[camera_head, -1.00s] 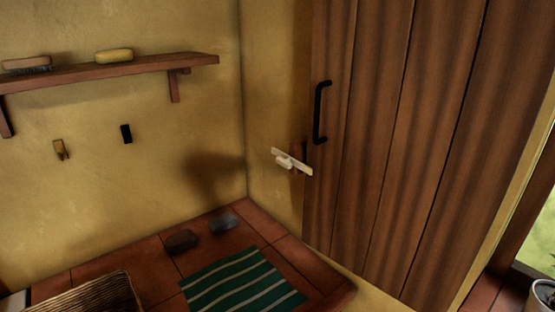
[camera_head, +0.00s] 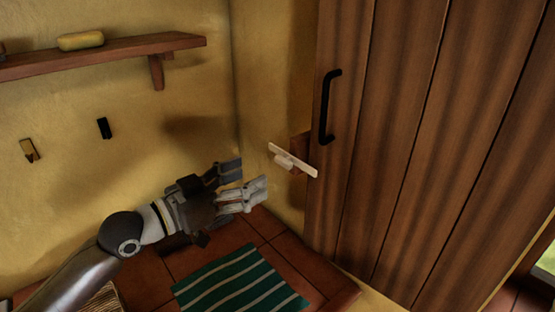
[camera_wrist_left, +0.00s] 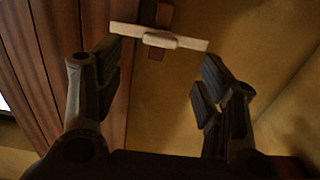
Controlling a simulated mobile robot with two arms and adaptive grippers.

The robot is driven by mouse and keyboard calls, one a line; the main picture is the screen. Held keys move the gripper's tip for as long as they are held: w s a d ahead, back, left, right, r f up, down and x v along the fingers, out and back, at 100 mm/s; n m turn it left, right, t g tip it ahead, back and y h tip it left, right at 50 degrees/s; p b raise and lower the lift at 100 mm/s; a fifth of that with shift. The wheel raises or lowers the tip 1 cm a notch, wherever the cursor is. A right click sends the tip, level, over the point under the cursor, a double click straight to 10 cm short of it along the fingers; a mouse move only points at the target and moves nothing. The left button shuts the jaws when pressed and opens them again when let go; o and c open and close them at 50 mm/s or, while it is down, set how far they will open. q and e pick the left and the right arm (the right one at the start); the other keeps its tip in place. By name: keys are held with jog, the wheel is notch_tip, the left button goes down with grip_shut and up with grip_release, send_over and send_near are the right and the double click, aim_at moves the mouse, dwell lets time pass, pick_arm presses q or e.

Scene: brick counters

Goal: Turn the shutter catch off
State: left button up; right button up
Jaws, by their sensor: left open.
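The shutter catch (camera_head: 293,160) is a pale bar with a raised middle knob, mounted at the left edge of the brown plank shutter (camera_head: 395,150). It lies tilted, its right end lower, over a small brown block. My left gripper (camera_head: 254,178) is open and empty, a little left of and below the catch, apart from it. In the left wrist view the catch (camera_wrist_left: 160,39) lies ahead, across the gap between the fingers (camera_wrist_left: 156,85), with its brown block (camera_wrist_left: 161,20) behind it. My right gripper is not in view.
A black handle (camera_head: 328,106) stands on the shutter above the catch. A striped green cloth (camera_head: 240,282) lies on the red tiled counter (camera_head: 285,262) below. A wooden shelf (camera_head: 110,58) with a yellow brush (camera_head: 80,41) is on the left wall, above a black hook (camera_head: 103,128).

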aim_at(281, 164)
pick_arm(q)
jog(key=p+x, duration=0.2)
jog(key=x, duration=0.5)
jog(key=shift+w+d+r+p, duration=0.1)
jog(key=shift+w+d+p, duration=0.05)
jog(key=shift+p, duration=0.2)
jog(key=shift+w+d, duration=0.45)
jog(key=shift+d, duration=0.05)
jog(key=shift+c, duration=0.3)
